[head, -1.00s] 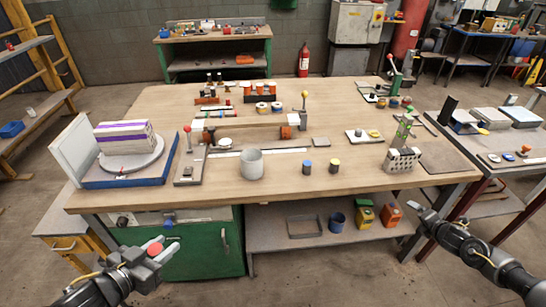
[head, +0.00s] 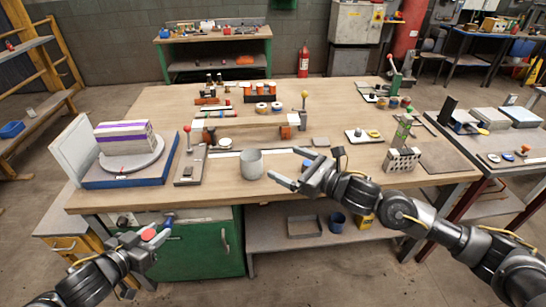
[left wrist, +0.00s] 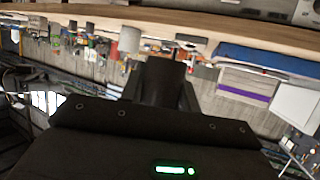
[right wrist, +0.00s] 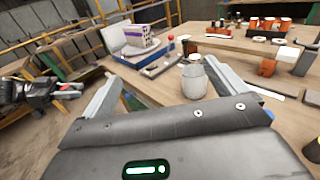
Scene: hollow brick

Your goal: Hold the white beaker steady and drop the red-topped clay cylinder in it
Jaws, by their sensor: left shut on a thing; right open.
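The white beaker (head: 251,164) stands upright near the table's front edge. It also shows in the right wrist view (right wrist: 193,80), between the fingers and beyond them. My right gripper (head: 286,166) is open and empty, just right of the beaker, seemingly apart from it. My left gripper (head: 154,237) is low in front of the table, left of the beaker, and shut on the red-topped clay cylinder (head: 148,235). Only its red top shows clearly; the clay body is hidden.
A blue-topped cylinder (head: 307,163) stands beside my right gripper; my right arm hides the yellow-topped one. A red-knobbed stand (head: 189,150) is left of the beaker. A perforated block (head: 402,160) is at right.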

